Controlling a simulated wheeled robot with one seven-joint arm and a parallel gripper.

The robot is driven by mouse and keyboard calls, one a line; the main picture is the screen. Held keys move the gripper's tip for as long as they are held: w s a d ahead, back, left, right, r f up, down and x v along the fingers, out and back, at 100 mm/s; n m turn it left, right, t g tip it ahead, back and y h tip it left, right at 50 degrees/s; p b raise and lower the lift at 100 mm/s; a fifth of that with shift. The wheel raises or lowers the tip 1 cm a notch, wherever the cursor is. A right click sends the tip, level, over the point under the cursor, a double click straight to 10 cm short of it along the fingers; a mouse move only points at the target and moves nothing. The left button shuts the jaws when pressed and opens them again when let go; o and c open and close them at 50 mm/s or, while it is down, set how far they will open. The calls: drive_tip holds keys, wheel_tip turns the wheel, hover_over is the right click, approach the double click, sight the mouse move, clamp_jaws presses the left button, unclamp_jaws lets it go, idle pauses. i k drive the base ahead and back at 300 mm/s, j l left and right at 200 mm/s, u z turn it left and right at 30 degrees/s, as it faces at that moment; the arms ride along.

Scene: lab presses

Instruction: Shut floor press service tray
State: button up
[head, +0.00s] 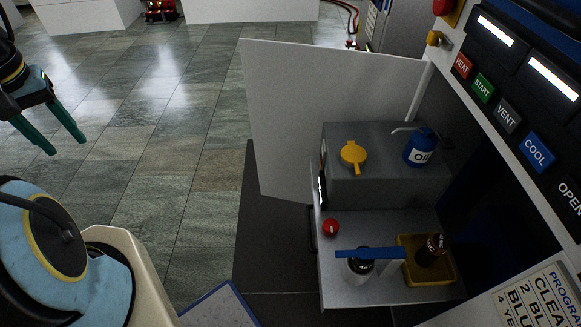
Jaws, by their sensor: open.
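The floor press service tray (385,297) is a grey shelf that sticks out of the press's lower opening, at the right of the head view. On it are a red ball-like item (330,227), a blue-topped wiper-like tool (370,254), a dark and white bottle (360,268) partly under it, and a yellow bin (412,282) with a brown bottle (430,249). A dark handle (311,228) shows along the tray's left edge. My gripper (66,146), with green fingers, is at the far left, open and empty, well apart from the tray.
A white door panel (330,105) stands open beyond the tray. A grey box (380,180) behind the items carries a yellow funnel-like piece (353,154) and a blue oil can (420,147). The press control panel (510,110) rises at right. Tiled floor (180,150) between gripper and door is clear.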

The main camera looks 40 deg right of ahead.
sight(377, 207)
drive_tip(key=i, duration=2.5)
drive_tip(key=i+z, duration=0.4)
drive_tip(key=i+j+z, duration=0.2)
drive_tip(key=z, duration=0.15)
drive_tip(key=i+j+z, duration=0.25)
drive_tip(key=i+z, duration=0.15)
drive_tip(key=z, duration=3.6)
drive_tip(key=i+j+u, duration=0.1)
drive_tip(key=u, duration=0.35)
drive_tip(key=i+j+u, duration=0.1)
drive_tip(key=u, duration=0.35)
drive_tip(key=i+u, duration=0.15)
drive_tip(key=u, duration=0.3)
